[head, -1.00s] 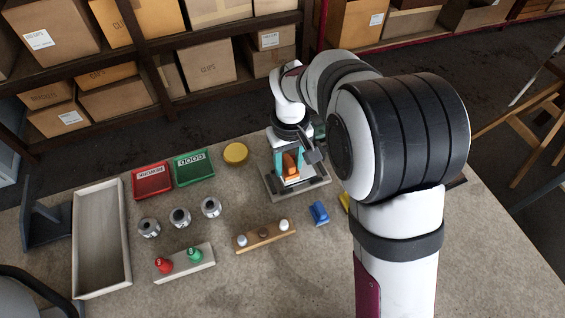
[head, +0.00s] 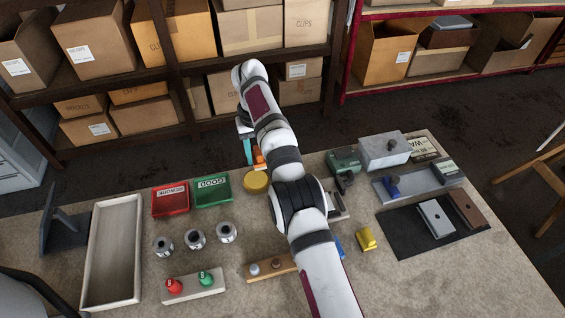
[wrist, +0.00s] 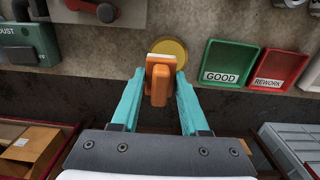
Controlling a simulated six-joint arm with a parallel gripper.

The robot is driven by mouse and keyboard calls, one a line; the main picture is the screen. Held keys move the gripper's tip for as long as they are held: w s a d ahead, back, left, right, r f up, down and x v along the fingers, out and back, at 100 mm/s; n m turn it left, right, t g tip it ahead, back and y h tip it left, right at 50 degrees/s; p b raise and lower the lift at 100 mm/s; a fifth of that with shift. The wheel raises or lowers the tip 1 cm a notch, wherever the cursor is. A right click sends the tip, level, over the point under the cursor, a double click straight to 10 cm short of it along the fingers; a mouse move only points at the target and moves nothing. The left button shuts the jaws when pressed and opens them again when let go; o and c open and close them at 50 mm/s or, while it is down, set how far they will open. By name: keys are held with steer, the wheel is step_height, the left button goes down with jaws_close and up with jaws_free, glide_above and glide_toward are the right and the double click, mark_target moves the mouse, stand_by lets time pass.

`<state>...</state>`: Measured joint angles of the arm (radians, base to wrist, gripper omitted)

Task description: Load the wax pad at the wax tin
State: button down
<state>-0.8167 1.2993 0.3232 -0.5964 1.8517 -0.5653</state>
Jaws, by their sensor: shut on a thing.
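My gripper (head: 252,153) has teal fingers and hangs by the far edge of the table, behind the wax tin. It is shut on the wax pad (head: 259,157), an orange block with a pale face. In the wrist view, my gripper (wrist: 158,76) holds the wax pad (wrist: 159,84) between the fingertips, pale face pointing away from the palm. The wax tin (head: 255,182) is a round yellow disc on the table, right of the green tray. It also shows in the wrist view (wrist: 176,49), partly hidden behind the pad. The pad looks apart from the tin.
The green GOOD tray (head: 211,193) and red REWORK tray (head: 171,201) stand left of the tin. Several metal cups (head: 195,239) stand in front of them. A green device (head: 344,161) is to the right. My arm crosses the table's middle and hides part of it.

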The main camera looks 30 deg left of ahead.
mark_target(256, 179)
steer(key=shift+s+a+f, duration=0.25)
steer(key=shift+s+a, duration=0.15)
steer(key=shift+a, duration=0.2)
steer(key=shift+f, duration=2.9)
steer(key=shift+f, duration=0.5)
steer(key=shift+r, duration=3.5)
